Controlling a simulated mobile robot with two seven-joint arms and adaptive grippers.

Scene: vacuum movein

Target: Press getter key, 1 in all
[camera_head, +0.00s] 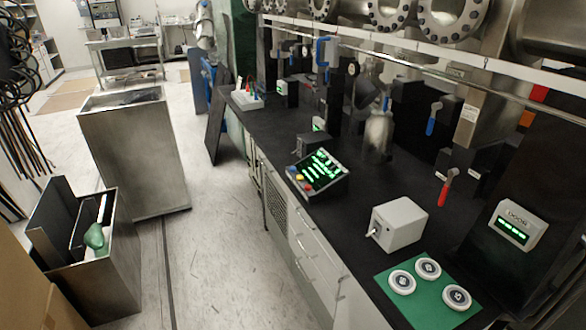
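A black control panel (318,174) with rows of glowing green lettering stands on the dark bench in the middle of the view. Red, yellow and blue round buttons sit along its left edge. Its lettering is too small to read, so I cannot tell which key is the getter key. A pale display box (518,224) with a green readout and a dark label is at the right; most of its label is too small to read. Neither of my grippers shows in the head view.
The black bench (365,185) runs from front right to back. On it are a white-grey box (399,224) and a green mat (412,307) with three white discs. Steel vacuum flanges (456,18) overhang it. A steel cabinet (135,155) and open floor (217,235) lie left.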

